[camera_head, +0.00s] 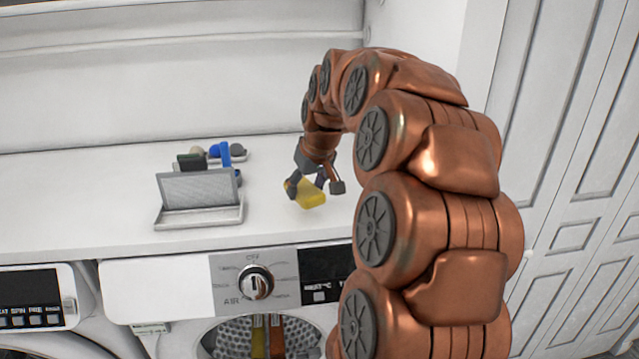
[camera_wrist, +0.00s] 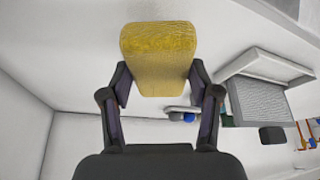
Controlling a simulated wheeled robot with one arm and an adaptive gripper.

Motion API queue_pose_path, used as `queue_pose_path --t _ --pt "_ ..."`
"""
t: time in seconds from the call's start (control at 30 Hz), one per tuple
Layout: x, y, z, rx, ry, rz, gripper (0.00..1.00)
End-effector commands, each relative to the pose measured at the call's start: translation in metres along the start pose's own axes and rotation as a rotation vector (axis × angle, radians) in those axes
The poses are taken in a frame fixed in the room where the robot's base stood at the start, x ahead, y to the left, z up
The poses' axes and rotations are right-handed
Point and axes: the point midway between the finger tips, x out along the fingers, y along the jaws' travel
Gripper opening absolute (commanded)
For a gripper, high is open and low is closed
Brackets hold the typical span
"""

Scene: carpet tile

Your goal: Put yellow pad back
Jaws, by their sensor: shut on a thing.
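The yellow pad (camera_head: 309,194) is a small rounded block in the head view, low over the white counter or touching it; I cannot tell which. My gripper (camera_head: 314,187) is shut on it, with the dark fingers on either side. In the wrist view the pad (camera_wrist: 160,58) shows upright at the fingertips, held between both fingers of my gripper (camera_wrist: 159,85). A grey box with a raised, ribbed lid (camera_head: 199,190) stands open on the counter to the left of the pad. The box also shows at the right of the wrist view (camera_wrist: 262,100).
Behind the box lie a blue tool (camera_head: 226,155), a dark green block (camera_head: 190,162) and a tray with small round things (camera_head: 236,153). The counter (camera_head: 100,215) is clear left of the box. Washing machines with a dial (camera_head: 256,282) stand below its front edge.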

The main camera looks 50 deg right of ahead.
Motion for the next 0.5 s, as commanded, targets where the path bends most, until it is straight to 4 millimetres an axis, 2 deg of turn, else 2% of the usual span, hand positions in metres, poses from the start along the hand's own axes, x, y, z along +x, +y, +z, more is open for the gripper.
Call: queue_pose_path --t 0.3,0.5 --pt "0.014 0.041 -0.025 0.002 0.000 -0.001 0.29" --pt "0.021 0.054 -0.032 0.000 -0.002 -0.002 0.29"
